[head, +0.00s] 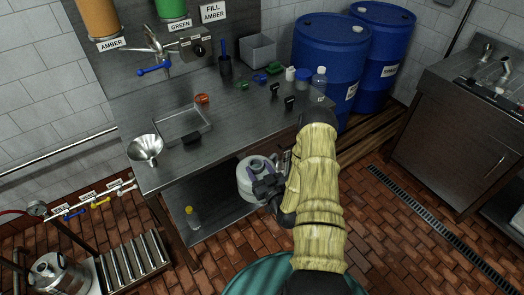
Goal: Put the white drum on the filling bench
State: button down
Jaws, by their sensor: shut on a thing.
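The white drum (252,182) is a small squat container with a greyish top. It shows in the head view just in front of the bench's front edge, over the dark lower shelf area. My gripper (270,188) is shut on it at its right side, and my arm hides part of that side. Whether the drum touches the lower shelf or hangs clear of it I cannot tell. The filling bench (240,140) is a grey metal table behind the drum, below the amber (98,20) and green (172,8) tanks.
A funnel (146,148), a shallow tray (183,125), bottles and small caps stand on the bench. Blue drums (343,60) stand behind its right end. A yellow-capped bottle (192,216) is on the lower shelf. A roller rack (135,265) is at lower left, a sink cabinet (450,120) at right.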

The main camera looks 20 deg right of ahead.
jog(key=h, duration=0.1)
send_over(257, 203)
notch_tip(257, 203, down, 7)
jog(key=shift+m, duration=0.3)
jog(key=f+b, duration=0.7)
jog(key=b, duration=0.2)
jog(key=shift+w, duration=0.2)
jog(key=shift+a+f+b, duration=0.25)
jog(key=shift+f+b, duration=0.25)
jog(key=shift+f, duration=0.1)
jog(key=shift+d, duration=0.2)
